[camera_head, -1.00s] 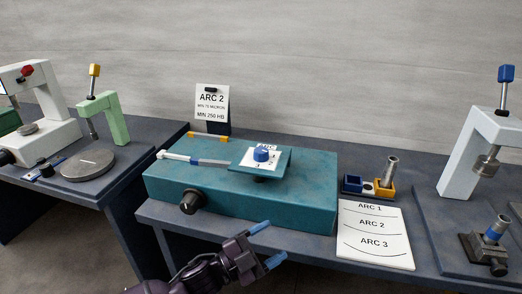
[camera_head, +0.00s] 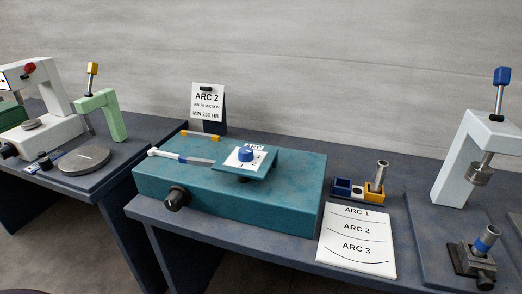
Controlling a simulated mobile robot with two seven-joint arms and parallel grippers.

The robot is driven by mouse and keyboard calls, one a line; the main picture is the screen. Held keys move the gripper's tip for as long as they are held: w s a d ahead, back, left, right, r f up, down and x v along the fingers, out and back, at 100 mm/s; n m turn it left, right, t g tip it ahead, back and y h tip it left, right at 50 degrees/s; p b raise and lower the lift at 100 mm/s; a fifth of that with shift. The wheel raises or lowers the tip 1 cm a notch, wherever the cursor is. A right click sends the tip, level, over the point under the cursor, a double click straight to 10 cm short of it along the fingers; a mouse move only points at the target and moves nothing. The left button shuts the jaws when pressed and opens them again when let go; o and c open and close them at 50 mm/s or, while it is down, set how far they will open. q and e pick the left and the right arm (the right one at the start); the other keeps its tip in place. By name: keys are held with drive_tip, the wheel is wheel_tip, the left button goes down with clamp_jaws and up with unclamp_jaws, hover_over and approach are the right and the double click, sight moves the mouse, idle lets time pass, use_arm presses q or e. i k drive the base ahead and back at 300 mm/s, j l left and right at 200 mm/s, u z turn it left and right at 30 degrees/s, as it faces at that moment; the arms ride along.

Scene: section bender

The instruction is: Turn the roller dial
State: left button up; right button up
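The roller dial is a blue knob (camera_head: 245,154) on a white numbered plate, set on a raised teal panel (camera_head: 262,164) on top of the teal bender box (camera_head: 230,205). The exact number it points to is too small to tell. A black knob (camera_head: 177,197) sits on the box's front face at the left. A lever with a pale rod and blue-grey grip (camera_head: 196,161) lies along the top left of the box. Neither of my grippers is in view, and nothing touches the dial.
A sign reading ARC 2 (camera_head: 208,100) stands behind the box. An ARC 1, 2, 3 sheet (camera_head: 356,241) lies right of it, before a small blue and yellow holder (camera_head: 343,188). A white press (camera_head: 459,150) stands right, a green stand (camera_head: 103,108) left.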

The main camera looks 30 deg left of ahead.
sight(246, 154)
drive_tip(key=l+u, duration=0.15)
drive_tip(key=u, duration=0.25)
drive_tip(key=i+l+u, duration=0.1)
drive_tip(key=l+u, duration=0.25)
drive_tip(key=j, duration=0.1)
